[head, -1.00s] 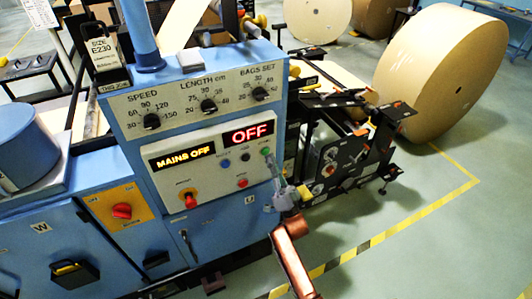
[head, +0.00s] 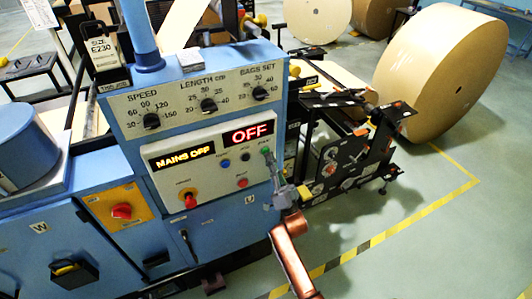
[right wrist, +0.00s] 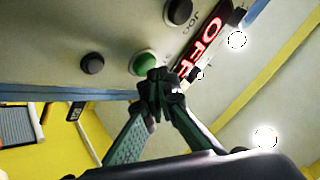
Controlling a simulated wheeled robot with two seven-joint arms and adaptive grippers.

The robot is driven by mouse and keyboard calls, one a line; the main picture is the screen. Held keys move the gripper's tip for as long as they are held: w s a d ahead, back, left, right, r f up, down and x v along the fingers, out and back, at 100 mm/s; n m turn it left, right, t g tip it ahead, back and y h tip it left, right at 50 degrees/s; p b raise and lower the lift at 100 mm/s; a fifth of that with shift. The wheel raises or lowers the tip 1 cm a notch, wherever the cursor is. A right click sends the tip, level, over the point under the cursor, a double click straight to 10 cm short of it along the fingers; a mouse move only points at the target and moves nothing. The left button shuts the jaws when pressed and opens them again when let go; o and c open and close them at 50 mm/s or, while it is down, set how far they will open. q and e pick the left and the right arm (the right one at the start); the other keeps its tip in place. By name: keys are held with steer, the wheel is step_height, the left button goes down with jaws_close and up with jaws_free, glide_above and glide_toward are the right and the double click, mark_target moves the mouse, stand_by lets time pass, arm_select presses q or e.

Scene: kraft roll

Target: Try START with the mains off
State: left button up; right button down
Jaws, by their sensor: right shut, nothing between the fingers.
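The green START button (head: 265,150) is at the right end of the top button row on the control panel. It also shows in the right wrist view (right wrist: 145,63). My right gripper (head: 270,161) is shut and empty, its fingertips (right wrist: 160,82) right at the button's edge and overlapping it slightly. I cannot tell whether they touch it. A red rotary switch (head: 121,211) sits on a yellow plate at the lower left. My left gripper is not in view.
Near START are a black button (head: 245,157), a blue button (head: 226,163), a red button (head: 242,183) and a larger red knob (head: 190,201). Three dials, including SPEED (head: 152,121), sit above. A large kraft roll (head: 440,70) stands right, beyond a black frame. Floor at right is clear.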

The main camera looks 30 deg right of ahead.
steer(key=shift+w, duration=0.45)
stand_by(0.8)
stand_by(0.3)
steer(key=shift+s+p, duration=0.35)
steer(key=shift+s, duration=0.5)
steer(key=s+p, duration=0.2)
steer(key=s, duration=0.3)
steer(key=shift+a, duration=0.1)
stand_by(0.6)
